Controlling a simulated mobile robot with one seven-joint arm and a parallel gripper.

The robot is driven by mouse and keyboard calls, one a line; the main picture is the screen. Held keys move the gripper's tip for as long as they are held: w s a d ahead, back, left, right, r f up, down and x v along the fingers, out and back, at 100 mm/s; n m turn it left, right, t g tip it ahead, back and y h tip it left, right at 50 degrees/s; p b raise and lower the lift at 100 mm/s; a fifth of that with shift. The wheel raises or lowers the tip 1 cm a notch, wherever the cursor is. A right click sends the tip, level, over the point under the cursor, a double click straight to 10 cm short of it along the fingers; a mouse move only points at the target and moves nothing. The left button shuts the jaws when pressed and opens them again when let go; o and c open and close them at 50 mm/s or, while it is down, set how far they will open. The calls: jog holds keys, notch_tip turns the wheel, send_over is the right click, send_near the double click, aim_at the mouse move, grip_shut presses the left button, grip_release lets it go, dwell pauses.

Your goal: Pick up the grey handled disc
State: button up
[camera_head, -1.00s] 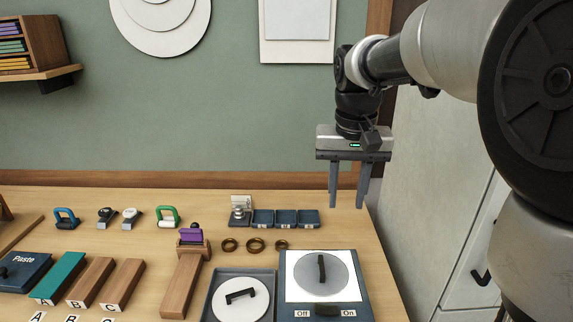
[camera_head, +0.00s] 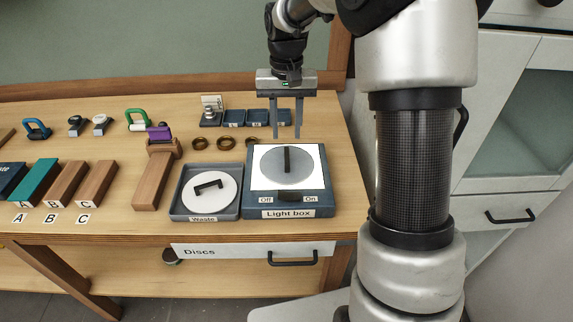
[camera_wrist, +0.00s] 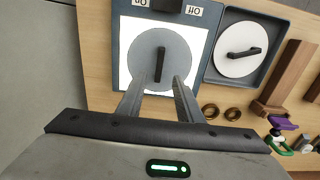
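The grey handled disc (camera_head: 275,168) lies on the white panel of the light box (camera_head: 290,213). It is round and grey with a dark upright bar handle, and it also shows in the wrist view (camera_wrist: 176,75). My gripper (camera_head: 286,137) points down above the back part of the light box. Its two fingers are apart with nothing between them. In the wrist view my gripper (camera_wrist: 158,84) has its fingers reaching toward the near part of the disc, with the handle seen between and beyond the tips. The gripper appears above the disc, not touching it.
A white disc with a dark handle (camera_head: 222,190) lies in the Waste tray (camera_head: 203,218), left of the light box. Brass rings (camera_head: 227,143) and small blue bins (camera_head: 234,118) stand behind. Wooden blocks (camera_head: 98,182) are at left. A Discs drawer (camera_head: 230,250) is below.

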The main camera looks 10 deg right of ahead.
aim_at(287, 156)
notch_tip(287, 156, down, 8)
grip_shut()
dwell(0.6)
